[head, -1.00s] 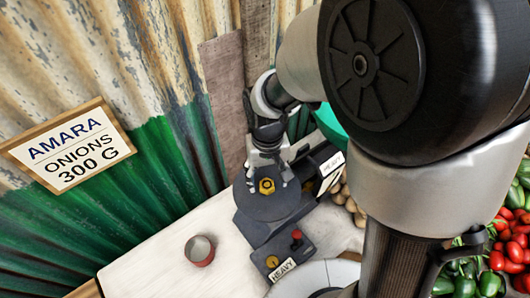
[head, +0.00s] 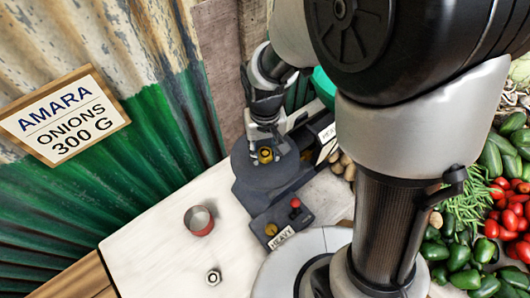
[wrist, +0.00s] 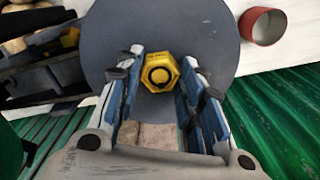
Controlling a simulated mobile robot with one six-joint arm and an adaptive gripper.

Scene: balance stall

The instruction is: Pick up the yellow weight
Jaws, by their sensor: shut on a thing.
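The yellow weight (head: 265,155) is a small hexagonal block with a dark round centre. It is at the round dark pan (head: 246,172) of the scale. My gripper (head: 265,150) reaches down over the pan and is shut on the weight. In the wrist view the weight (wrist: 158,73) sits between the two blue-padded fingertips (wrist: 159,80), with the grey pan (wrist: 112,50) behind it. I cannot tell whether the weight still touches the pan.
The scale's front has a red knob (head: 295,203), a yellow piece (head: 271,229) and a HEAVY label (head: 282,238). A red-rimmed tin (head: 199,221) and a metal nut (head: 214,277) are on the white table (head: 150,240). A corrugated wall stands left; vegetables lie right.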

